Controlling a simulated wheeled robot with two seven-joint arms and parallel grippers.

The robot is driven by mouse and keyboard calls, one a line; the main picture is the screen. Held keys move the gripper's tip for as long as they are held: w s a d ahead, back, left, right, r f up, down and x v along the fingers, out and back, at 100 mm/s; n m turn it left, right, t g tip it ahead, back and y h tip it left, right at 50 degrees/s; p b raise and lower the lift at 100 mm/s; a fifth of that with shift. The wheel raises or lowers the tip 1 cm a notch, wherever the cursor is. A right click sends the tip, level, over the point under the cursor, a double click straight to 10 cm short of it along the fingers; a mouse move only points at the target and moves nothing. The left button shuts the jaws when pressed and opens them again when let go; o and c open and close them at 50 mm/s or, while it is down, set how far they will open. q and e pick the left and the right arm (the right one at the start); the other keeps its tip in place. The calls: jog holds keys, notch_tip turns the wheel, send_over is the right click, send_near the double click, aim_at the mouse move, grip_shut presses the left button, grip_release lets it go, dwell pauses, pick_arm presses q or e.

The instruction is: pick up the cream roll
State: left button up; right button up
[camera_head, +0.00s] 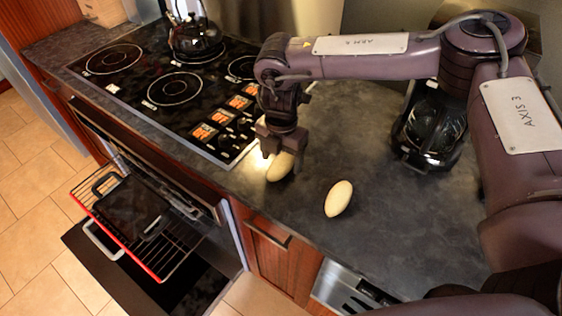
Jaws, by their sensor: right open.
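Two cream-coloured oval rolls lie on the dark countertop; I cannot tell which is the one named cream roll. One roll (339,198) lies in the open, to the right of my gripper and apart from it. The other roll (279,168) is directly below my right gripper (280,155), partly hidden by its fingers. My right gripper points down and is open at this roll; whether the fingers touch it cannot be told. My left gripper is not in view.
A black cooktop (190,88) with a kettle (196,36) is at the left. A coffee maker (430,128) stands at the right. Below the counter, an oven is open with its rack (160,262) pulled out, holding a black pan (130,207). The counter around the rolls is clear.

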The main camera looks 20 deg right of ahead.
jog(key=shift+f, duration=1.2)
jog(key=c, duration=1.1)
